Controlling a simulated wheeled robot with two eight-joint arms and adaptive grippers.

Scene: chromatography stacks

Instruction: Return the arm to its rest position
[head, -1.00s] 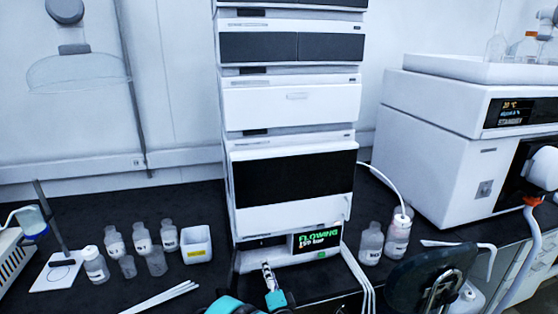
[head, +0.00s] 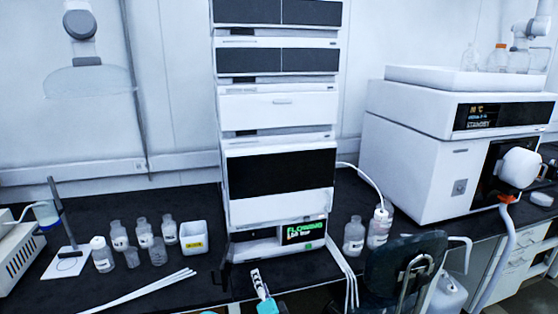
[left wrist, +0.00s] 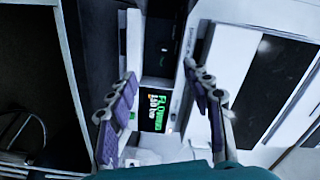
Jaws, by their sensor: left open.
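My left gripper (head: 260,284) shows at the bottom middle of the head view, in front of the chromatography stack (head: 281,209) and below its display. In the left wrist view my left gripper (left wrist: 162,88) has its two purple-padded fingers spread wide with nothing between them. The lit green display (head: 304,231) on the stack's lowest module shows between the fingers in the left wrist view (left wrist: 155,110), apart from them. My right gripper is not in view.
Several small bottles (head: 144,232) and a white box (head: 194,238) stand left of the stack. White rods (head: 140,292) lie in front. Two bottles (head: 353,236) with a tube stand to the right. A white instrument (head: 420,160) and a dark chair back (head: 398,268) are at right.

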